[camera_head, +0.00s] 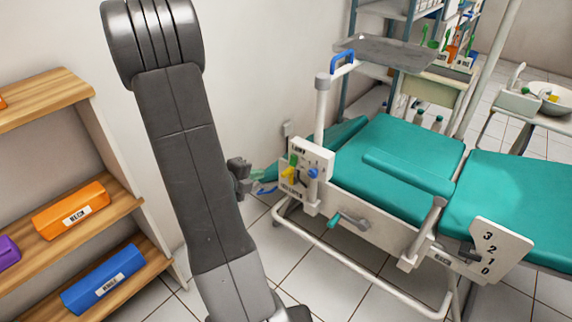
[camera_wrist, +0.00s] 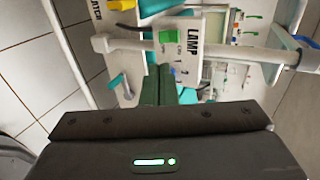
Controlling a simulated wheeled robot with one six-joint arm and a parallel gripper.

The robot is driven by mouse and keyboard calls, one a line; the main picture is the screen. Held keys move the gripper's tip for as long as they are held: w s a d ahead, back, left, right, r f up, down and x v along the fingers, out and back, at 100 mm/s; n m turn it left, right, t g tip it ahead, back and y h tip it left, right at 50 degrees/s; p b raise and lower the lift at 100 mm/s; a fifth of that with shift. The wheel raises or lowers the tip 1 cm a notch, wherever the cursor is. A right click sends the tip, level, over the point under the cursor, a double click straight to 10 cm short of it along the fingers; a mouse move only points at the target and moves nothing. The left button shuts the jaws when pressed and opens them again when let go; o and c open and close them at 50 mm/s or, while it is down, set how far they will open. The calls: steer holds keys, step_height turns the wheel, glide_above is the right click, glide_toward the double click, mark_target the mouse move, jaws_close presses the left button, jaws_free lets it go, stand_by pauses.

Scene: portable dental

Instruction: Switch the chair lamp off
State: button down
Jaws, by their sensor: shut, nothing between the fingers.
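The white control panel (camera_head: 311,170) is on the near left corner of the teal dental chair (camera_head: 400,165). Its LAMP label shows large in the wrist view (camera_wrist: 192,47). A green switch (camera_wrist: 165,37) sits beside that label, and it also shows in the head view (camera_head: 293,159). I cannot tell which way the switch is set. A blue knob (camera_head: 313,173) is on the same panel. My gripper (camera_wrist: 165,72) is shut and empty. Its fingers point towards the panel near the green switch, and I cannot tell whether they touch it.
A yellow part (camera_wrist: 122,5) is near a second label at the panel's upper left in the wrist view. A white post with a metal tray (camera_head: 385,52) rises behind the panel. A crank handle (camera_head: 347,220) juts out below. Wooden shelves (camera_head: 100,215) stand left.

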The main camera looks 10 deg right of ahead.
mark_target(290, 164)
steer(key=shift+s+a, duration=0.1)
steer(key=shift+a, duration=0.05)
steer(key=b+x, duration=0.2)
steer(key=x, duration=1.2)
steer(key=shift+b, duration=0.3)
steer(key=shift+f, duration=0.1)
steer(key=shift+f+b, duration=0.15)
steer(key=shift+b, duration=0.2)
steer(key=shift+d+h+b, duration=0.2)
steer(key=shift+h+b, duration=0.1)
steer(key=shift+b, duration=0.55)
